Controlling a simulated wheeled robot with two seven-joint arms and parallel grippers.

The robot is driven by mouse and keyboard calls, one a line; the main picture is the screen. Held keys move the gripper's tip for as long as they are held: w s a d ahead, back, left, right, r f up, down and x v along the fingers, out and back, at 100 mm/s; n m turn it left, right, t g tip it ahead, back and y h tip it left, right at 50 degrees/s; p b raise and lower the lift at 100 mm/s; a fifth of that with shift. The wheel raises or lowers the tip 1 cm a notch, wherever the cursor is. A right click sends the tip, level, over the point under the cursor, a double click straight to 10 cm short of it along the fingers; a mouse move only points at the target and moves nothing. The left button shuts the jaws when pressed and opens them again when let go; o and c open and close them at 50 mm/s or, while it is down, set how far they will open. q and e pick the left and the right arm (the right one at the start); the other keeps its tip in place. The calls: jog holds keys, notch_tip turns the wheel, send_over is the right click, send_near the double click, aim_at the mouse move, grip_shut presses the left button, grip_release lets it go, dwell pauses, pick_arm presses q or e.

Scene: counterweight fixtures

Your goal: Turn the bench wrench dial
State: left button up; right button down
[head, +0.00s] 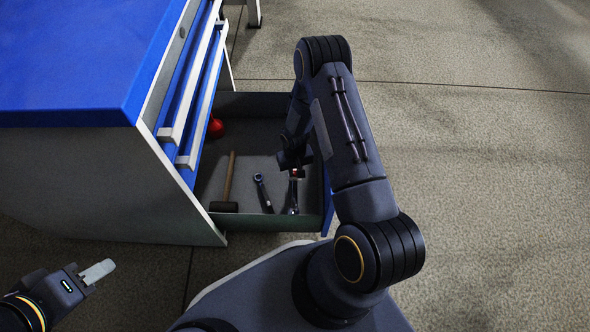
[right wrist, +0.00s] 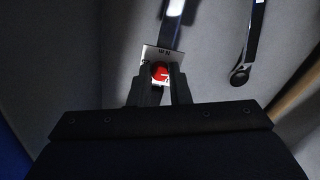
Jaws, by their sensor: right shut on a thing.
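The wrench with the dial (head: 293,197) lies in the open bottom drawer, on its right side. Its red dial (right wrist: 160,72) sits on a white plate marked with letters, seen in the right wrist view. My right gripper (head: 296,167) reaches down into the drawer over this wrench. Its fingers (right wrist: 161,88) are shut on the red dial, one on each side, and hide part of it. The wrench shaft (right wrist: 172,32) runs on beyond the plate. My left gripper (head: 98,272) is at the lower left, away from the drawer; its finger gap cannot be made out.
A second wrench (head: 263,193) and a hammer (head: 228,185) lie left of the dial wrench in the drawer. A red round thing (head: 215,127) is at the drawer's back. The blue-topped cabinet (head: 80,60) stands left, with upper drawers slightly out. Open floor (head: 490,190) lies right.

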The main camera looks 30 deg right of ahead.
aim_at(295, 173)
jog(key=m, duration=0.3)
jog(key=shift+b, duration=0.4)
jog(key=m, duration=0.2)
jog(key=shift+m, duration=0.4)
jog(key=m, duration=0.6)
jog(key=shift+m, duration=0.3)
jog(key=c, duration=1.3)
grip_release()
jog(key=shift+c, duration=0.2)
jog(key=shift+r, duration=0.1)
notch_tip(295, 173, up, 7)
jog(key=p, duration=0.3)
jog(key=shift+r, duration=0.35)
